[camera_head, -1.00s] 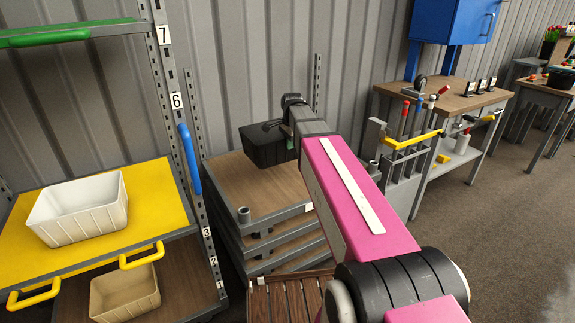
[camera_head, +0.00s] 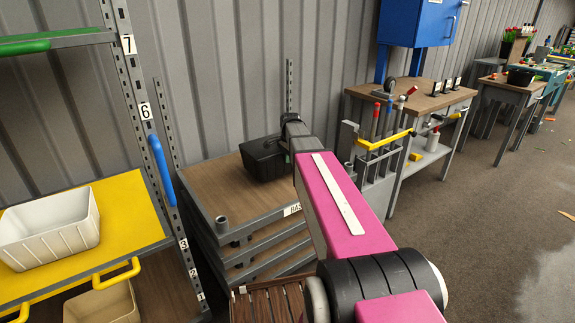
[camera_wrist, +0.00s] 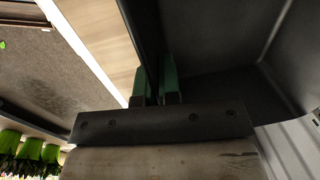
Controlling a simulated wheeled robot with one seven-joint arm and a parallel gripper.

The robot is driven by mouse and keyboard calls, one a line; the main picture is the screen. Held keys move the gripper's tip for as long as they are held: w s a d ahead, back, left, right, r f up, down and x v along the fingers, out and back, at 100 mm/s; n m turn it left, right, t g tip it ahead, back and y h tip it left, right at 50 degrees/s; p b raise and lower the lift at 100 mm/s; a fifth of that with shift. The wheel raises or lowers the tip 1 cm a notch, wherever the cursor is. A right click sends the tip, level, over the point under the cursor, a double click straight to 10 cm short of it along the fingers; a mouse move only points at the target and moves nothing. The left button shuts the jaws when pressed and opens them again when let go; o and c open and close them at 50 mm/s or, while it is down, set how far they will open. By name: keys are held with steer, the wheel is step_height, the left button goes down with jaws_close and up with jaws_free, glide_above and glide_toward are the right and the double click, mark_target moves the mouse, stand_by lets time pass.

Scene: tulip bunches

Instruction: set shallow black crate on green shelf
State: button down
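The black crate (camera_head: 263,158) is at the far end of my arm, over the back right part of a wood-topped stack; whether it touches the top I cannot tell. In the wrist view the dark crate wall (camera_wrist: 215,45) runs between the green fingertips of my gripper (camera_wrist: 155,84), which is shut on it. In the head view my arm mostly hides the gripper. The green shelf (camera_head: 25,46) is at the upper left, above the yellow shelf, and only its right end shows. The part of it in view is seen nearly edge-on.
A white crate (camera_head: 50,229) stands on the yellow shelf (camera_head: 135,215), with a tan crate (camera_head: 103,303) below. A rack post (camera_head: 150,140) with a blue handle (camera_head: 162,170) stands between shelves and stack. A workbench (camera_head: 425,100) and blue cabinet (camera_head: 422,22) are at the right.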

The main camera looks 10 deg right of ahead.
steer(key=shift+f, duration=1.55)
steer(key=c, duration=1.3)
jaws_free()
steer(key=shift+f, duration=0.15)
